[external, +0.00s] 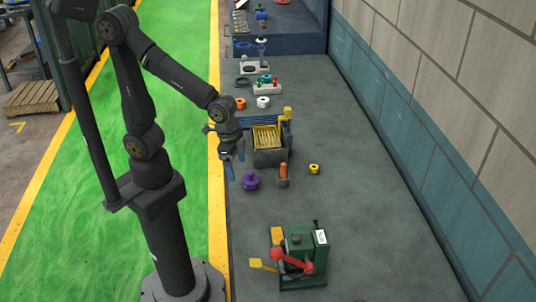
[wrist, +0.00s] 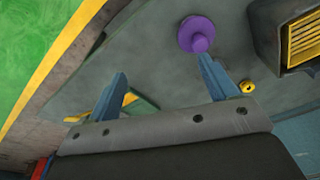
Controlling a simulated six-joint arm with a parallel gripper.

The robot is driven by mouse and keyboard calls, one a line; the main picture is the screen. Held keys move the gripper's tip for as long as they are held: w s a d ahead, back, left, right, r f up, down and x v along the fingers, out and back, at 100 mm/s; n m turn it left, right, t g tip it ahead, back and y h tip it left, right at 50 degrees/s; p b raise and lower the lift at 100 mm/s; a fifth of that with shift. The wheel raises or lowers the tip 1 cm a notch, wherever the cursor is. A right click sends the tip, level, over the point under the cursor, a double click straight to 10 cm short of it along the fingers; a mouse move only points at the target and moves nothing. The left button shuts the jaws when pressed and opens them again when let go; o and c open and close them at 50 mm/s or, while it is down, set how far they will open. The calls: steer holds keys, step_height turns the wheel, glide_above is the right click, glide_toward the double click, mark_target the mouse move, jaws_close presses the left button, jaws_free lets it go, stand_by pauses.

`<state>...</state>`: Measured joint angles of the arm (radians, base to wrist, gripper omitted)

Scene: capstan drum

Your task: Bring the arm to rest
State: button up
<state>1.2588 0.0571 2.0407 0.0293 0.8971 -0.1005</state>
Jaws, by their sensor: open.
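My gripper (external: 234,168) hangs above the left edge of the grey bench, just left of the dark box and up from the purple knob. Its two blue fingers also show in the wrist view (wrist: 165,82), spread apart with nothing between them. The gripper is open and empty. My arm is bent, with the forearm reaching right and down from the upper joint.
A purple knob (external: 250,180), an orange-topped peg (external: 283,172) and a yellow ring (external: 314,169) stand near the gripper. A green machine (external: 297,256) with a red handle stands in front. The bench's right side is clear beside the wall.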

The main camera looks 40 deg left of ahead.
steer(key=s+d+m, duration=0.4)
steer(key=s, duration=0.7)
steer(key=w+f, duration=0.3)
steer(key=w, duration=0.2)
steer(key=shift+w+d+f+g, duration=0.15)
steer(key=shift+d+f+g, duration=0.15)
steer(key=shift+d, duration=0.1)
